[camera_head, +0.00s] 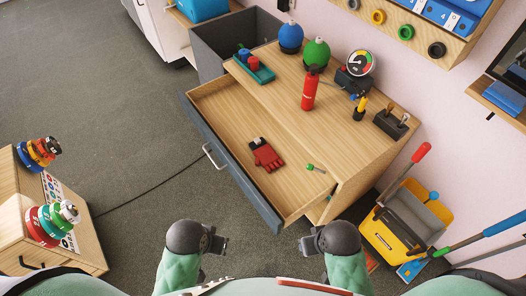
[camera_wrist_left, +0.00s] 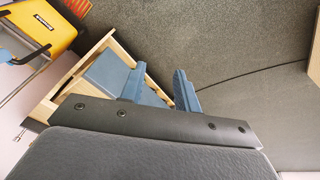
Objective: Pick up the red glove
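The red glove (camera_head: 266,155) with a dark cuff lies flat inside the open wooden drawer (camera_head: 222,112), near its front right part. My left gripper (camera_head: 222,244) is below the drawer in the head view, apart from the glove. In the left wrist view its two blue fingers (camera_wrist_left: 158,88) stand apart with nothing between them. My right gripper (camera_head: 303,244) is also low in the head view, apart from the drawer. Its fingers are too small to judge. The glove does not show in the left wrist view.
The drawer's blue front (camera_head: 236,172) has a metal handle (camera_head: 214,157). A green-handled tool (camera_head: 315,168) lies right of the glove. A red extinguisher (camera_head: 310,90) stands on the cabinet top. A yellow mop bucket (camera_head: 400,226) stands right. A cart with coloured discs (camera_head: 45,222) stands left.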

